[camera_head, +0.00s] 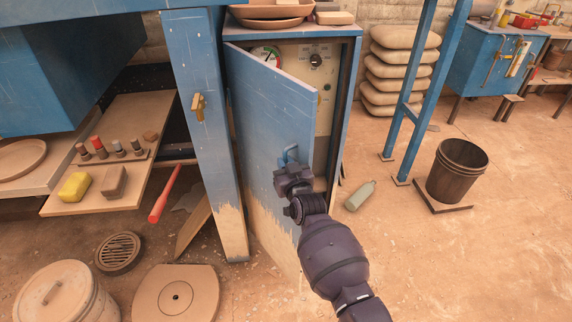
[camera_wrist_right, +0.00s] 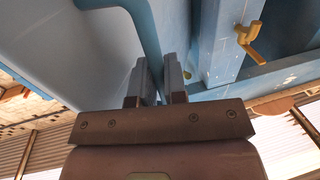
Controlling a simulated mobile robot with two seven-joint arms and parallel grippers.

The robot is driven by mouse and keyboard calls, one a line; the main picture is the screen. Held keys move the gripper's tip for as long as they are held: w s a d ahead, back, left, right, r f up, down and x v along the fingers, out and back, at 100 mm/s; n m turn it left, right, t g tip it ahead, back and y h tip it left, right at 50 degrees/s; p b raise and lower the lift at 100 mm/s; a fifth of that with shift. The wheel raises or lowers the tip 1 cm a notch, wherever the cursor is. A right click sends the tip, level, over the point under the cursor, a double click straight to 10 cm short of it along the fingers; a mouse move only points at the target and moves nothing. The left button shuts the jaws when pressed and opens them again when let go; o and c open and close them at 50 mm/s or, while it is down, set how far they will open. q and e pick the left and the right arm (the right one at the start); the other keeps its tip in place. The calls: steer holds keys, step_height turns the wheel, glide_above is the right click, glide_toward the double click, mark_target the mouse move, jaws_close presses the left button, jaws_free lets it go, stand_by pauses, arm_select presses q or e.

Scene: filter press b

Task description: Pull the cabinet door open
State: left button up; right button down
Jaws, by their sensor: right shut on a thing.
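The cabinet (camera_head: 345,110) is blue, and its blue door (camera_head: 265,115) stands partly open, with its free edge swung out toward me. The gap shows a pale panel (camera_head: 300,55) with a gauge and a knob inside. A blue handle (camera_head: 290,152) sits on the door near its free edge. My right gripper (camera_head: 290,172) is shut on the handle. In the right wrist view the handle (camera_wrist_right: 148,40) runs down between the two fingers (camera_wrist_right: 158,82). The fingers partly hide it. My left gripper is in neither view.
A blue post (camera_head: 205,110) with a brass latch stands left of the door. A green bottle (camera_head: 360,195) lies on the floor to the right, near a dark bucket (camera_head: 457,172). Stacked sacks (camera_head: 400,70) stand behind. A round disc (camera_head: 175,295) lies at front left.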

steer(key=shift+r, duration=0.1)
steer(key=c, duration=1.2)
jaws_free()
steer(key=shift+s, duration=0.1)
steer(key=p+v, duration=0.1)
steer(key=v, duration=0.9)
steer(key=shift+s+p, duration=0.3)
steer(key=shift+p, duration=0.1)
